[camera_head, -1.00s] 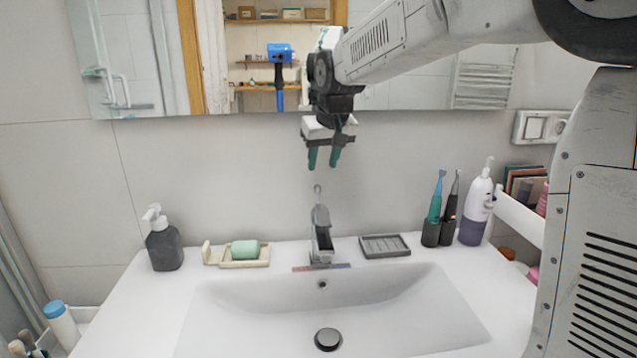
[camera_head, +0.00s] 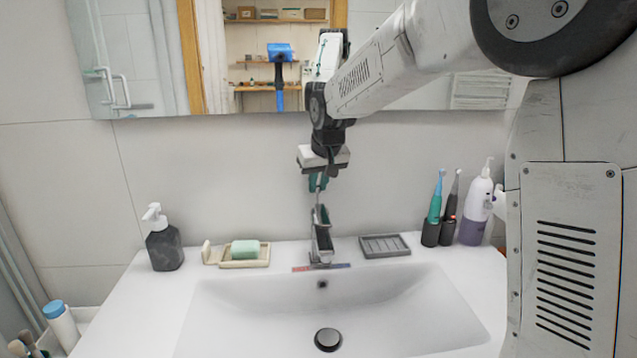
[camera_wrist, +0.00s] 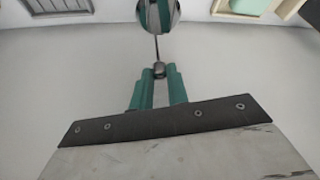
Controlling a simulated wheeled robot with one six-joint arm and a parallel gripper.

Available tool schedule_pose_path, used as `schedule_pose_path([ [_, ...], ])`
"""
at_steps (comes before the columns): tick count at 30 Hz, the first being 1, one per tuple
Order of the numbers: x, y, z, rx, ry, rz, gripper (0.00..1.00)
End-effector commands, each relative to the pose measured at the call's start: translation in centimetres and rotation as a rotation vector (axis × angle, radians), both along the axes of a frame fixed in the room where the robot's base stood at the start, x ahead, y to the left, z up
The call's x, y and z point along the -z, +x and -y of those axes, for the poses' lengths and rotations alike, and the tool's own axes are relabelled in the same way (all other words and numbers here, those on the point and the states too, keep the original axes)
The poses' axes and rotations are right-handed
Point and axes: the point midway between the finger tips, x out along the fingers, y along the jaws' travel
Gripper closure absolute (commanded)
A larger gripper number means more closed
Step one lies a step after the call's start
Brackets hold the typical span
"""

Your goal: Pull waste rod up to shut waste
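The waste rod is a thin rod with a small round knob. In the wrist view the knob of the waste rod (camera_wrist: 159,69) sits between my green fingertips, and its stem runs up to the faucet. My gripper (camera_head: 318,186) points down just behind the top of the faucet (camera_head: 321,235); in the wrist view my gripper (camera_wrist: 158,72) has its fingers closed in on the knob from both sides. In the head view the rod is hidden by the faucet and fingers. The dark round waste plug (camera_head: 328,340) lies in the drain of the white basin (camera_head: 240,310).
A green soap on a dish (camera_head: 244,252) and a dark pump bottle (camera_head: 164,245) stand left of the faucet. A grey tray (camera_head: 384,246), toothbrushes (camera_head: 433,225) and a white-purple bottle (camera_head: 475,210) stand right. The wall and mirror are close behind my gripper.

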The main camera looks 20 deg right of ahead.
Motion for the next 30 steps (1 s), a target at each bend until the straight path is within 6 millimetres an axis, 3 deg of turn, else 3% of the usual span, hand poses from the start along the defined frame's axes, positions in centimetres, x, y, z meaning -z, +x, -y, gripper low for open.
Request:
schedule_pose_path([
  [5,-0.2,0.0,0.0,0.000,0.000,0.001,1.00],
  [11,-2.1,0.0,0.0,0.000,-0.001,0.003,1.00],
  [17,-2.2,0.0,0.1,0.000,-0.001,0.003,1.00],
  [18,-2.2,0.0,0.1,0.000,-0.001,0.003,0.82],
  [20,-2.2,0.0,0.1,0.000,-0.001,0.004,0.65],
  [21,-2.2,0.0,0.0,0.000,-0.001,0.003,0.61],
  [30,-2.4,-0.1,0.0,0.000,-0.001,0.002,0.61],
])
